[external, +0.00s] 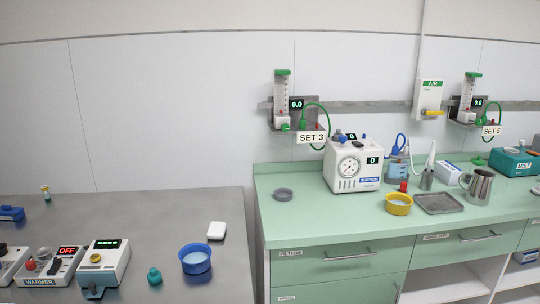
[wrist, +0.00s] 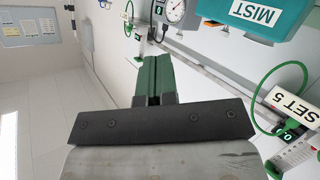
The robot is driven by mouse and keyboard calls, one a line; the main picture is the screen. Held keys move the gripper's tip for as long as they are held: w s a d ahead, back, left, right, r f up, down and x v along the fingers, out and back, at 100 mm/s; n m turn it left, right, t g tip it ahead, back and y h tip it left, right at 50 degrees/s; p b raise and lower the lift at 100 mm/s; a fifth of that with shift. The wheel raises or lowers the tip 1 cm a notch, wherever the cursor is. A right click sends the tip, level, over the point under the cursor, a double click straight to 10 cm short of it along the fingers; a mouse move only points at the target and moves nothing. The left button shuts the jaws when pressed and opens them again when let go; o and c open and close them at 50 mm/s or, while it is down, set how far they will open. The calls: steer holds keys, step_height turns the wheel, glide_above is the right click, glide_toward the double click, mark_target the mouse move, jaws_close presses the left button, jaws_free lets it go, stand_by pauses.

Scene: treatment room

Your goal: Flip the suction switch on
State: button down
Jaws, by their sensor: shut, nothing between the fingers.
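The suction unit (external: 342,183) is a white box with a round gauge on its front, standing on the green counter. Its small display reads 0, and blue and dark fittings sit on top. I cannot tell which fitting is the switch, or its position. My gripper (wrist: 151,48) has green fingers, shut together and empty. The fingers point up the picture, below and left of the gauge, apparently apart from the unit. The external view does not show my gripper.
The teal MIST box (wrist: 258,20) is close on the right in the wrist view, near the SET 5 label (wrist: 290,104) and green tubing. On the counter, a yellow bowl (external: 398,208), grey tray (external: 438,208) and metal jug (external: 479,188) stand right of the unit.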

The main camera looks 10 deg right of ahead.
steer(key=w+a+r+n+y, duration=0.1)
steer(key=w+a+r+y, duration=0.2)
steer(key=w+a, duration=0.8)
steer(key=w+a+r+n+g+y, duration=0.15)
steer(key=w+a+r, duration=0.35)
steer(key=a, duration=1)
steer(key=w+a+r+y, duration=0.2)
steer(key=w+a+y, duration=0.1)
steer(key=w+a, duration=0.85)
step_height(320, 180, up, 13)
steer(key=n+g+y, duration=0.4)
steer(key=g+y, duration=0.1)
glide_above(360, 144)
steer(key=s, duration=0.2)
steer(key=shift+w+d+r+t+h, duration=0.1)
steer(key=shift+w+t+h, duration=0.1)
steer(key=shift+t+h, duration=0.05)
steer(key=x, duration=0.8)
steer(key=s+x, duration=0.1)
steer(key=x, duration=0.3)
steer(key=shift+w+f, duration=0.1)
steer(key=shift+f, duration=0.9)
